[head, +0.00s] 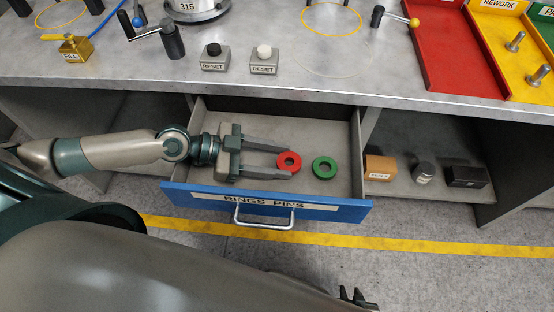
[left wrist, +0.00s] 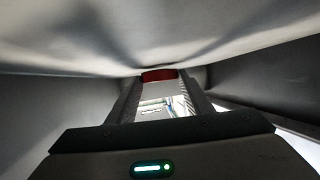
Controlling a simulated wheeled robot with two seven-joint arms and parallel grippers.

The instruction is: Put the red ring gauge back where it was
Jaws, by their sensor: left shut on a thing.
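The red ring gauge (head: 289,168) is between the fingertips of my left gripper (head: 287,161), inside the open drawer. My left gripper is shut on it, reaching in from the left. I cannot tell if the ring touches the drawer floor. In the left wrist view the red ring (left wrist: 159,75) shows as a red band between the fingertips. A green ring gauge (head: 325,167) lies just to its right, apart from it. The drawer (head: 338,206) has a blue front labelled RINGS PINS. A small dark part of my right gripper (head: 355,298) shows at the bottom edge; its fingers are unclear.
The bench top (head: 330,83) overhangs the back of the drawer. Right of the drawer, a shelf holds an orange-brown block (head: 379,168), a grey cylinder (head: 423,173) and a black block (head: 467,177). The drawer's right end has bare floor.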

